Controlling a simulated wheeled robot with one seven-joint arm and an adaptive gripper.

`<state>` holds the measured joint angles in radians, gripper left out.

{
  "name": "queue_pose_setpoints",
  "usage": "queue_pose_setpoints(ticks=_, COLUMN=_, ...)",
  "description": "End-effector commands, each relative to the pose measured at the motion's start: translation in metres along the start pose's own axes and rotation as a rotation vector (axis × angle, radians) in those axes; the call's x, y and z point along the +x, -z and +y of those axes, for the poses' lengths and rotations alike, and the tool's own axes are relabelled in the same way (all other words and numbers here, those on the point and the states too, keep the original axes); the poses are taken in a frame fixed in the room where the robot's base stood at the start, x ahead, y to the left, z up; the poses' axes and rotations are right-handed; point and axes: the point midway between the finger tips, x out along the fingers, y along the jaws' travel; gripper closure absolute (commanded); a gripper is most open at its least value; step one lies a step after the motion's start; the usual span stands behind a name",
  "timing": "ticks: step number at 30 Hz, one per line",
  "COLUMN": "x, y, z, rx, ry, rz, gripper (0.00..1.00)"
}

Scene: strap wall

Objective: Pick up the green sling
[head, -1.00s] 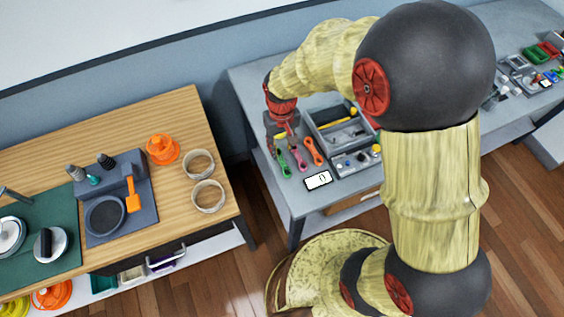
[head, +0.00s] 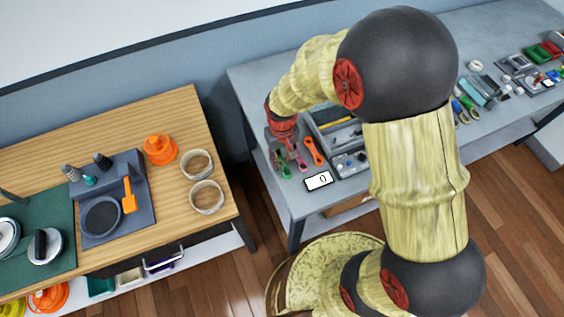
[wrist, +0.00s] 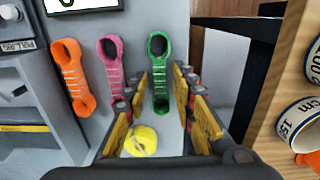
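The green sling (wrist: 157,74) is a long loop with an eye at each end, lying on the grey bench. In the wrist view it lies between my gripper's (wrist: 161,92) two fingers, which are spread open on either side of it. I cannot tell whether they touch it. In the head view the green sling (head: 285,170) shows below my gripper (head: 284,148), which hides part of it. A pink sling (wrist: 111,66) and an orange sling (wrist: 73,76) lie beside it, to its left in the wrist view.
A round yellow thing (wrist: 141,141) lies near the fingers' base in the wrist view. A white label card (head: 319,181) lies near the bench's front edge. A grey tray (head: 333,121) stands behind the slings. A wooden table (head: 220,150) stands to the left across a gap.

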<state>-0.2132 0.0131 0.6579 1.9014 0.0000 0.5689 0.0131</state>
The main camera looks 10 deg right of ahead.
Motion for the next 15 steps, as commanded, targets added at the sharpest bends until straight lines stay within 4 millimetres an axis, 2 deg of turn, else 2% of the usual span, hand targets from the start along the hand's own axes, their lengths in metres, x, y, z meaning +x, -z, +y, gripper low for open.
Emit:
queue_pose_setpoints(ticks=12, x=0.0, y=-0.0001, z=0.0, rx=0.0, ry=0.0, rz=0.0, gripper=1.0)
queue_pose_setpoints(ticks=15, x=-0.0001, y=0.0, z=0.0, rx=0.0, ry=0.0, rz=0.0, gripper=1.0)
